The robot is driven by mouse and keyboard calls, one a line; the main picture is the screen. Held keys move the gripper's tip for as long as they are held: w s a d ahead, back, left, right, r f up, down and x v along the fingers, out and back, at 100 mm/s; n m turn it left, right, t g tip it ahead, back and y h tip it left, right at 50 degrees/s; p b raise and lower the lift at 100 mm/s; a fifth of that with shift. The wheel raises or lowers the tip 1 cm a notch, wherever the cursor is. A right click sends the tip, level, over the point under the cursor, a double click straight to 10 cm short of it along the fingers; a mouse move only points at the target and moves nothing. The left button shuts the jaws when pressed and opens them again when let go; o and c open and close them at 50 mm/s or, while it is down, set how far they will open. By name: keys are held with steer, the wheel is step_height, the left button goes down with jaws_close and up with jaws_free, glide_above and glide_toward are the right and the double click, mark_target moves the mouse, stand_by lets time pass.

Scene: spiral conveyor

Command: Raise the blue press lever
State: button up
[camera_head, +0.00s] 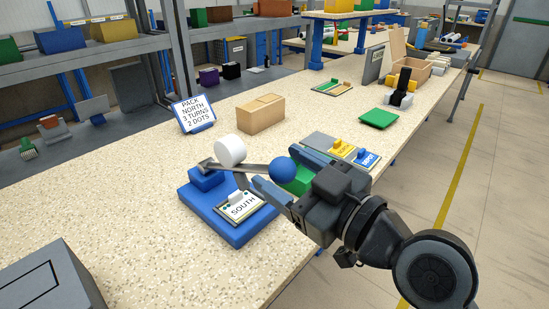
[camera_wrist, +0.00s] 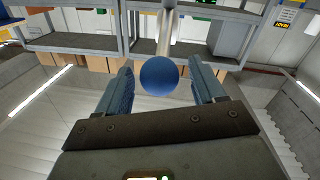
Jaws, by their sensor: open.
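The press has a blue base (camera_head: 207,219) on the speckled workbench. A dark lever arm (camera_head: 240,167) runs about level from its pivot block at left to a blue ball knob (camera_head: 283,170) at right. A white cylinder (camera_head: 230,150) sits by the lever. A "SOUTH" card (camera_head: 243,206) lies on the base. My gripper (camera_head: 287,176) is open, with its fingers on either side of the blue knob. In the wrist view the knob (camera_wrist: 160,76) sits between the open fingertips, with gaps visible on both sides.
Behind the press stand a cardboard box (camera_head: 261,113) and a sign (camera_head: 194,113) reading "PACK NORTH 3 TURNS 2 DOTS". A green block (camera_head: 298,181) is partly hidden by my gripper. Yellow and blue labelled pieces (camera_head: 357,154) lie beyond it. A grey box (camera_head: 50,283) is at front left.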

steer(key=shift+x, duration=1.5)
steer(key=shift+c, duration=0.2)
jaws_close()
